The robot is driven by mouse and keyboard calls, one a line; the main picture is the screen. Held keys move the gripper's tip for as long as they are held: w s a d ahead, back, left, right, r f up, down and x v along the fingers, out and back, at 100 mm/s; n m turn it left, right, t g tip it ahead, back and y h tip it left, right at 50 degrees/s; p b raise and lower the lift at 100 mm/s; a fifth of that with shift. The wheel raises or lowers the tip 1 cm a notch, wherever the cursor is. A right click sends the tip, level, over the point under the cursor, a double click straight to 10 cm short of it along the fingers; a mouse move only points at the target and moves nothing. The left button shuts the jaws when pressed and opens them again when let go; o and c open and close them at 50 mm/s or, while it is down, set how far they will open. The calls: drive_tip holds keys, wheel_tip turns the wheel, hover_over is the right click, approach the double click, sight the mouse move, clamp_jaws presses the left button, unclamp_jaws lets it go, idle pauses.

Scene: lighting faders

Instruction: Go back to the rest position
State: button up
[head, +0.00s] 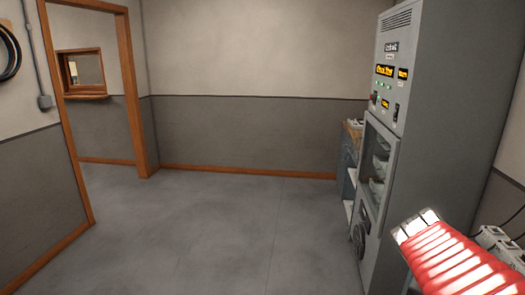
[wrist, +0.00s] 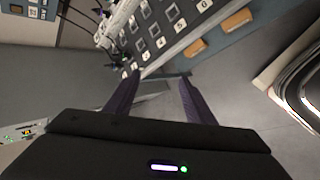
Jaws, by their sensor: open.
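My gripper (wrist: 158,78) shows in the wrist view with its two dark fingers spread apart and nothing between them. The fingertips point toward the lower edge of a dark panel (wrist: 200,22) with rows of pale-framed square keys or switches. I cannot tell whether the fingertips touch it or only overlap it in the picture. The gripper's fingers do not show in the head view.
A tall grey cabinet (head: 438,120) with a glazed front stands at the right in the head view. The grey floor (head: 215,225) is clear up to the back wall (head: 240,125). A wood-framed doorway (head: 137,90) is at the left. Two orange blocks (wrist: 237,19) show beside the panel.

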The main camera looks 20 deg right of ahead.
drive_tip(key=a+f+m+t+y, duration=0.1)
drive_tip(key=a+y, duration=0.3)
drive_tip(key=a, duration=1.3)
drive_tip(key=a+f+m+t+y, duration=0.1)
drive_tip(key=a+m+t+y, duration=0.1)
drive_tip(key=a, duration=1.5)
drive_tip(key=shift+w+f+m+t+y, duration=0.35)
drive_tip(key=shift+m+y, duration=0.55)
drive_tip(key=shift+y, duration=0.3)
drive_tip(key=shift+r, duration=0.1)
drive_tip(key=shift+c, duration=0.4)
